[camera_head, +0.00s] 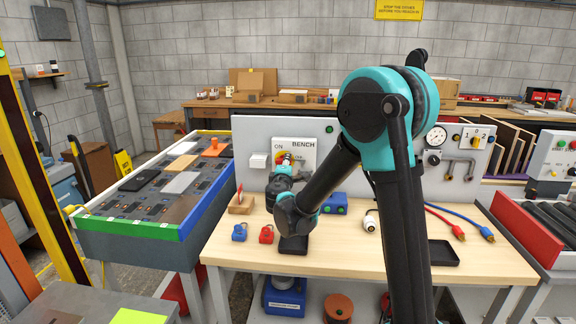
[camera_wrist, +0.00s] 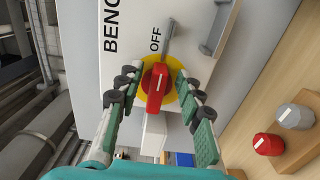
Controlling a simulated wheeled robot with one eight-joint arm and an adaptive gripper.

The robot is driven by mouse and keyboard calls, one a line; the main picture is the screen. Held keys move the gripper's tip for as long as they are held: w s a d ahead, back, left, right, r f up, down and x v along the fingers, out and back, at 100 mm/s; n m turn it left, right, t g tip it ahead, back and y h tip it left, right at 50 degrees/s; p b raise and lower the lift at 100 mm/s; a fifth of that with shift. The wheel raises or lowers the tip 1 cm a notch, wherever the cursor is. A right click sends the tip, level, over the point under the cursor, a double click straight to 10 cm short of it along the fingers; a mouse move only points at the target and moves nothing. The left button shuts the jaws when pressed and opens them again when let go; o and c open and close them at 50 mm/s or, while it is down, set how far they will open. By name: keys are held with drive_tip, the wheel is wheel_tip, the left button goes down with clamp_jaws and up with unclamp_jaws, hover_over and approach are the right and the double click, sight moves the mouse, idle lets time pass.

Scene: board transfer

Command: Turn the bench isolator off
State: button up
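The bench isolator is a red rotary knob on a yellow disc, on a pale panel (camera_head: 308,150) marked BENCH, with ON at left. In the wrist view the red knob (camera_wrist: 157,88) lies lengthwise roughly along the picture's vertical, with a white line on its face. The OFF mark (camera_wrist: 155,40) is above it there, beside a grey metal piece. My gripper (camera_wrist: 158,84) is open, with one finger on each side of the knob and yellow disc showing in the gaps. In the head view my gripper (camera_head: 285,165) partly covers the knob and the OFF lettering.
A blue padlock (camera_head: 239,233) and a red padlock (camera_head: 266,235) lie on the wooden bench (camera_head: 340,262) below. A small wooden block (camera_head: 240,206) and a blue box (camera_head: 335,204) stand near. A white box (camera_head: 258,160) sits left of the isolator.

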drive_tip(key=s, duration=1.2)
drive_tip(key=shift+a, duration=0.2)
